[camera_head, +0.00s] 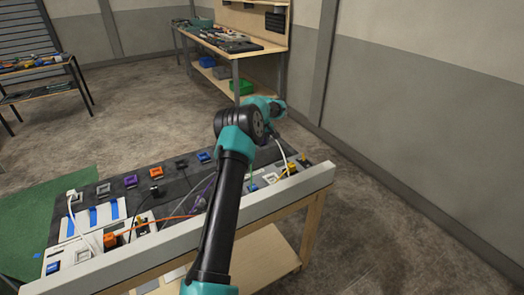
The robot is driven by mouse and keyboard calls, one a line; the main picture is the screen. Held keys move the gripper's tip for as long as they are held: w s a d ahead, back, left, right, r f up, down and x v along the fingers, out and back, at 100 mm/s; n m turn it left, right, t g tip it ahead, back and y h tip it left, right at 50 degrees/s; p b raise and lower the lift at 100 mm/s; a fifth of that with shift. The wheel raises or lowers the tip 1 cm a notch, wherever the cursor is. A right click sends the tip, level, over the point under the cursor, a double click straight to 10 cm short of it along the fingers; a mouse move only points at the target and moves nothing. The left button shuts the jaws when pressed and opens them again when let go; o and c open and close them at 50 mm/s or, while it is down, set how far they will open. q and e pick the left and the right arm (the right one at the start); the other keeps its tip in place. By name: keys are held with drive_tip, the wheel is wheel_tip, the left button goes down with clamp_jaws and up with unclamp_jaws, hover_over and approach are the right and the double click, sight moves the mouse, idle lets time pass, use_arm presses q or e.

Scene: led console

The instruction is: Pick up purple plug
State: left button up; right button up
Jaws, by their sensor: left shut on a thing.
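My left arm rises from the bottom middle and bends right at its elbow, crossing over the console (178,178). My left gripper (267,136) is small and partly hidden by the arm, above the console's right end. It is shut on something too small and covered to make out. A white cable rises from the console to near the gripper. A purple block (130,181) sits at the console's back left, and I cannot tell whether it is a socket or a plug. My right gripper is not in view.
An orange plug (109,240) and a black plug (155,191) stand on the console left of my arm. Yellow parts (292,169) stand at its right end. A pale front rail (270,203) edges the table. Workbenches (235,48) stand behind, away from the console.

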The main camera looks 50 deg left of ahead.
use_arm(q)
drive_tip(key=shift+r, duration=1.2)
drive_tip(key=s+a+f, duration=0.2)
drive_tip(key=s+a, duration=1.3)
drive_tip(key=s, duration=0.4)
drive_tip(key=s+a, duration=0.4)
drive_tip(key=s, duration=0.8)
drive_tip(key=s+a+r, duration=0.1)
drive_tip(key=s+a, duration=0.4)
drive_tip(key=s, duration=0.7)
drive_tip(key=shift+a+n, duration=0.25)
drive_tip(key=shift+n, duration=0.05)
drive_tip(key=shift+s, duration=0.1)
drive_tip(key=shift+f, duration=0.15)
drive_tip(key=shift+f, duration=3.5)
